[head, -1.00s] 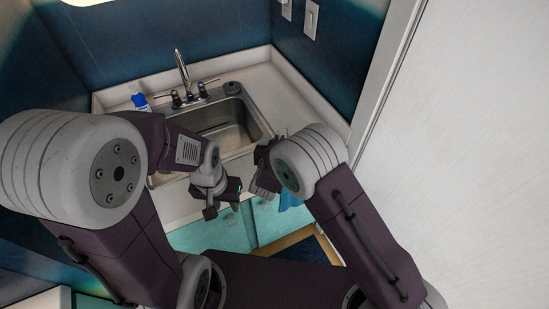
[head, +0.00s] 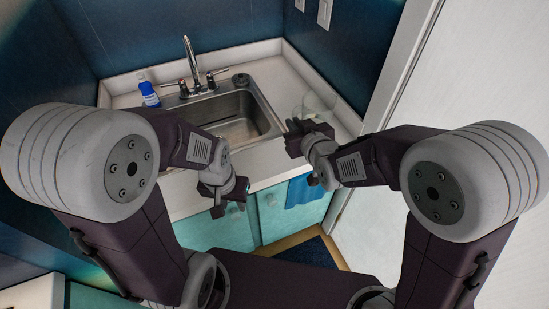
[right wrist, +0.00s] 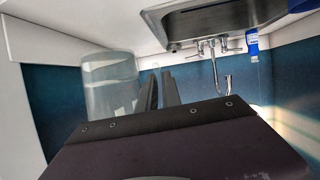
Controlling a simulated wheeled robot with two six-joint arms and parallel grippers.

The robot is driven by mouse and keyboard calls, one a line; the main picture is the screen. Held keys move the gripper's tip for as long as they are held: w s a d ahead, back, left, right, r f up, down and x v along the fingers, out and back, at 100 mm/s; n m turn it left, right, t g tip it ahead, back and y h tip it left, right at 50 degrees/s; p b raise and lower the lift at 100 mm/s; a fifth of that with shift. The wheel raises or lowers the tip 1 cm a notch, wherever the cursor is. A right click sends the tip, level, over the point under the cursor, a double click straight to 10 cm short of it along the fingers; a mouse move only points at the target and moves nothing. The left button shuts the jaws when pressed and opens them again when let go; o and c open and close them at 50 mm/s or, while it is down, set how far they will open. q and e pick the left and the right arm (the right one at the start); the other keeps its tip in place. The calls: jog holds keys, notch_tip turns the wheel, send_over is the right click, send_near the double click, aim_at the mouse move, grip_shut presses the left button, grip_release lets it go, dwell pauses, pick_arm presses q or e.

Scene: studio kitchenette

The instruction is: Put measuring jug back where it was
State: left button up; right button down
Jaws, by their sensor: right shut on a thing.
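The measuring jug (right wrist: 108,85) is clear and see-through. In the right wrist view, which looks upside down, it stands left of the fingers. In the head view it shows faintly (head: 318,103) over the counter, right of the sink. My right gripper (head: 296,134) is shut on the jug at its near side; its fingers (right wrist: 160,90) show in the right wrist view, but the exact grip is hard to see. I cannot tell whether the jug touches the counter. My left gripper (head: 224,198) is in front of the counter edge, away from the jug, its opening unclear.
The sink (head: 235,118) with its tap (head: 190,62) is left of the jug. A blue bottle (head: 149,95) stands at the back left. The white counter (head: 270,155) has clear room right of the sink. A blue cloth (head: 306,192) hangs at the teal cabinet front.

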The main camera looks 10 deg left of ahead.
jog(key=shift+s+d+r, duration=0.1)
jog(key=shift+s, duration=0.2)
jog(key=a+f, duration=0.2)
jog(key=a, duration=0.2)
jog(key=s+a+f, duration=0.1)
jog(key=a+f, duration=0.1)
jog(key=a, duration=0.1)
jog(key=a+f, duration=0.3)
jog(key=a, duration=0.1)
jog(key=shift+s+a, duration=0.3)
jog(key=shift+s, duration=0.1)
jog(key=shift+f+b, duration=0.7)
jog(key=shift+f, duration=1.35)
jog(key=shift+f, duration=0.2)
jog(key=c, duration=1.5)
grip_release()
jog(key=shift+r, duration=0.1)
